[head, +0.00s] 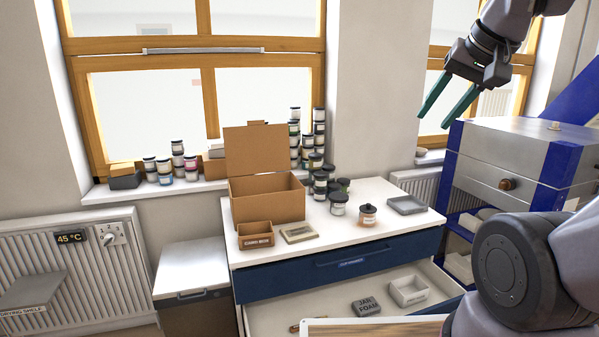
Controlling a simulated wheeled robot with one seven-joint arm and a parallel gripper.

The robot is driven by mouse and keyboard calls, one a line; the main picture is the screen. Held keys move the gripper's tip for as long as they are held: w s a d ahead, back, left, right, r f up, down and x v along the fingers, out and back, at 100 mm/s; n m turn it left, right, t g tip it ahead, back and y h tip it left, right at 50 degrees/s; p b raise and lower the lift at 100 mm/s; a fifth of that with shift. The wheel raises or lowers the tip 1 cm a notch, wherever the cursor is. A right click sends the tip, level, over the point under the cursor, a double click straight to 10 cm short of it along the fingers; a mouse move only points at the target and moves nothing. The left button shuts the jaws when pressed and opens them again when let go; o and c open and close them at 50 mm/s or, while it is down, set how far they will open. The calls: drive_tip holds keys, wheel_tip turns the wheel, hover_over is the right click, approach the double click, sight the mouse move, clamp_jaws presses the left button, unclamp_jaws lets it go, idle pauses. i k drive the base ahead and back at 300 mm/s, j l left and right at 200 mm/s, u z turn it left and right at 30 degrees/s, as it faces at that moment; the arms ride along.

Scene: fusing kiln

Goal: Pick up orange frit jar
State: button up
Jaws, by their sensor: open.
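The orange frit jar (368,214) stands upright on the white top of the blue-fronted cabinet (340,240). It is small, with a dark lid and an orange-brown body. A grey-white jar with a dark lid (338,204) stands just to its left, apart from it. My gripper (447,108) is at the upper right, above and to the right of the jar. Its two green fingers are apart, pointing down and left, with nothing between them.
An open cardboard box (268,205), a small brown box (256,237) and several dark-lidded jars (320,186) stand left of the jar. A grey tray (407,205) lies to its right. Below, an open drawer holds a jar foam block (366,306) and a white container (409,291). The blue-and-grey kiln (520,160) stands right.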

sight(365, 220)
drive_tip(key=k+j+z, duration=0.15)
drive_tip(key=k+z, duration=0.25)
drive_tip(key=i+l+u, duration=1)
drive_tip(key=l, duration=0.3)
